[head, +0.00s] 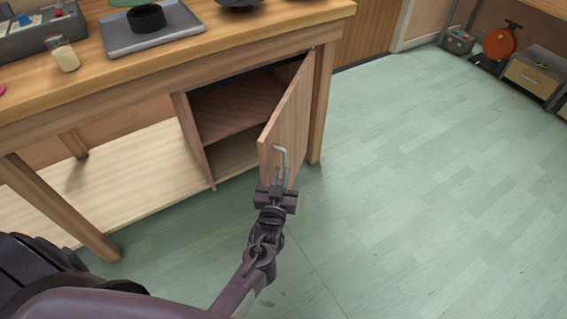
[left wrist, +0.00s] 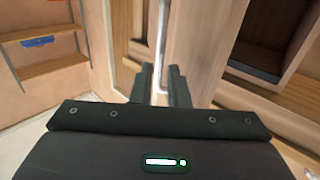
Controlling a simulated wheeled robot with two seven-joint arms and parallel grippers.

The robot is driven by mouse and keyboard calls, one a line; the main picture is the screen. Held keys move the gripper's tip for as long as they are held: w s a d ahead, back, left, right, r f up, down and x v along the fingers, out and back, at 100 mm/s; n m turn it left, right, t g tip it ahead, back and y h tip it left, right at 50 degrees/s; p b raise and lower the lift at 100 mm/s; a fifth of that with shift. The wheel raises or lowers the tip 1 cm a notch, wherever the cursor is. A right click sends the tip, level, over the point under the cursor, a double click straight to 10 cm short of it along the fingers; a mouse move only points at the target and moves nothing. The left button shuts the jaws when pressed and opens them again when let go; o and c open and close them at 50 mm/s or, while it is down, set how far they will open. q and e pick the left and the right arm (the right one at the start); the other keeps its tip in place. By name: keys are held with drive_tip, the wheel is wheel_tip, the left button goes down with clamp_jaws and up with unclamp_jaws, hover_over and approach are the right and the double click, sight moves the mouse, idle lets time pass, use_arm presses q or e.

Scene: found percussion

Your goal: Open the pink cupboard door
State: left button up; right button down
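The cupboard under the workbench has a pinkish wooden door (head: 291,115). The door stands swung well out from the cupboard, and the shelf inside (head: 236,105) shows. A pale metal bar handle (head: 283,152) is on the door's outer face near its free edge. My left gripper (head: 282,175) is at the handle's lower part. In the left wrist view the handle (left wrist: 161,35) runs down toward the gap between the fingers (left wrist: 161,75). The fingers stand apart with a narrow gap, and I see no clear grip on the bar. My right gripper is not in view.
The workbench top (head: 60,98) above the cupboard holds a grey tray (head: 150,38), a small jar (head: 64,55) and other items. A bench leg (head: 65,210) stands at the left. The green floor to the right is clear, with boxes (head: 533,77) at the far right.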

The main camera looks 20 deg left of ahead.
use_arm(q)
drive_tip(key=shift+s+d, duration=0.2)
drive_tip(key=shift+s, duration=0.85)
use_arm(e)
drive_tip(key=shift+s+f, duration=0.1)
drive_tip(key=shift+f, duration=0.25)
